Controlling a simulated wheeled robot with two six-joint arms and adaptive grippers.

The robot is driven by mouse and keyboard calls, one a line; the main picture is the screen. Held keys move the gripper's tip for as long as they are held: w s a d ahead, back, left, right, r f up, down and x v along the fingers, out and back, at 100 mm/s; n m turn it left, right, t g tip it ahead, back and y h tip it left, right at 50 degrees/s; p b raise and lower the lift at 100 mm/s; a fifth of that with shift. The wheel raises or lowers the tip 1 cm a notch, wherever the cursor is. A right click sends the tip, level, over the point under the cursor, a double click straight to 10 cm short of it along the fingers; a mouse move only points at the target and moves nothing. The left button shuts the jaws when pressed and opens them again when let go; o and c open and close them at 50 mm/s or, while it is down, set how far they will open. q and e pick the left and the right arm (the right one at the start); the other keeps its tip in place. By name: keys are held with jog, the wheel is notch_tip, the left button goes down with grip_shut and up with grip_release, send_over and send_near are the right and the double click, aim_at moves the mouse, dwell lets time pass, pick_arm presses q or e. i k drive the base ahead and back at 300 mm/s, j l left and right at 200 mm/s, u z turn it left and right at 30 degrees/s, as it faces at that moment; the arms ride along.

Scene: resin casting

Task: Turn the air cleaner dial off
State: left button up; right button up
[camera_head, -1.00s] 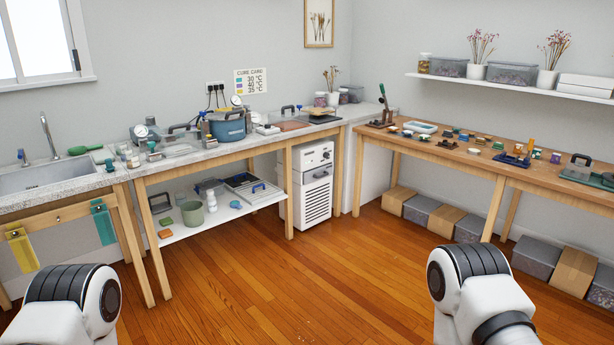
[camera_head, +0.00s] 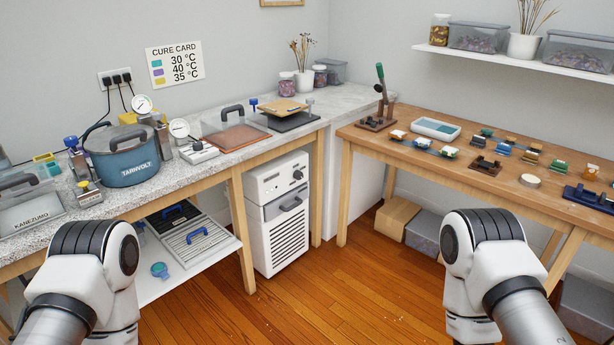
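A white box-shaped unit, which looks like the air cleaner (camera_head: 287,240), stands on the floor under the counter, near the corner. Its front has a vent grille, a dark handle and an upper panel. A small dark dial (camera_head: 298,175) sits at the right of that upper panel; its setting is too small to read. My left arm shows at the lower left and my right arm at the lower right. Both are well in front of the unit and apart from it. Neither gripper shows in the view.
A stone-topped counter (camera_head: 225,170) runs above the unit, with a blue pot (camera_head: 125,160) on it. A low shelf (camera_head: 185,270) with trays is left of the unit. A wooden table (camera_head: 500,180) stands at the right. The wooden floor (camera_head: 300,300) in front is clear.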

aim_at(298, 175)
jog(key=i, duration=0.8)
jog(key=i+l, duration=0.3)
jog(key=i, duration=0.15)
jog(key=i+l+z, duration=0.1)
jog(key=i+l, duration=0.2)
jog(key=i, duration=0.2)
jog(key=i+l, duration=0.3)
jog(key=i, duration=0.15)
jog(key=i+l, duration=0.25)
jog(key=i, duration=0.25)
jog(key=i+l+z, duration=0.1)
jog(key=i+l, duration=0.2)
jog(key=i, duration=0.15)
